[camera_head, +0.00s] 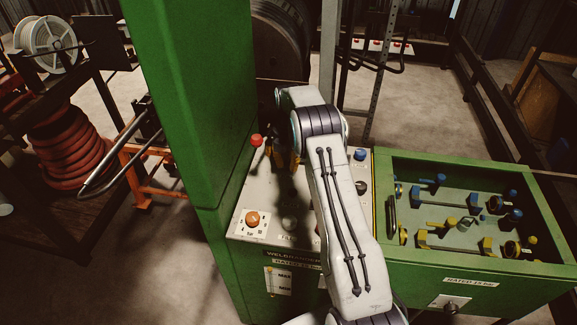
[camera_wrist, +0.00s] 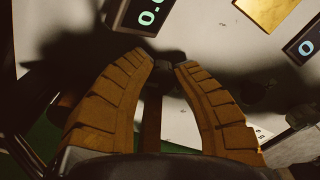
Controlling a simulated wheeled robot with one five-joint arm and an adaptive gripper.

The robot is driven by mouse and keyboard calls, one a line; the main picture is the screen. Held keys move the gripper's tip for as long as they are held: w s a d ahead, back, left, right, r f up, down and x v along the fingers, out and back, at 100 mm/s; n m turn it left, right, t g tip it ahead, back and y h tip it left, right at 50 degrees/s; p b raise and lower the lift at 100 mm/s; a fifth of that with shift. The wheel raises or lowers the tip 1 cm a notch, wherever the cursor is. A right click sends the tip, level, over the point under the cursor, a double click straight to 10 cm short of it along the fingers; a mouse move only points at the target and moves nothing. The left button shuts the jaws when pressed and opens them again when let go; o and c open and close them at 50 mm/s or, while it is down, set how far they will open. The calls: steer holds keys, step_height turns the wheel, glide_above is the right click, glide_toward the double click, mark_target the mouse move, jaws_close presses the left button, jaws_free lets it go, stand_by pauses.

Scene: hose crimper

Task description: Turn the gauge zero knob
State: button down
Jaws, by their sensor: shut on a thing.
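In the wrist view a small dark knob (camera_wrist: 168,60), which looks like the gauge zero knob, sits on the pale panel (camera_wrist: 205,30). My gripper (camera_wrist: 164,68) has its two ribbed tan fingers closed on the knob, one fingertip at each side. Much of the knob is hidden between the fingers, so its turn angle cannot be read. A lit display (camera_wrist: 150,12) with green digits is just above the left finger. In the head view my arm hides the knob, and the gripper shows only partly beside the green column.
The panel also carries a red knob (camera_head: 256,140), an orange button (camera_head: 252,218), a blue knob (camera_head: 360,154) and a dark knob (camera_head: 361,187). A tall green column (camera_head: 185,90) stands close on the left. A green bin (camera_head: 480,167) of fittings is on the right.

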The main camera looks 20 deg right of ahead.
mark_target(288, 161)
steer(key=shift+f+n+b, duration=0.15)
steer(key=shift+n+b, duration=0.25)
steer(key=shift+b, duration=0.1)
steer(key=c, duration=0.9)
jaws_free()
steer(key=shift+c, duration=0.2)
steer(key=shift+r, duration=0.2)
step_height(288, 161, up, 12)
steer(key=shift+w+f, duration=0.15)
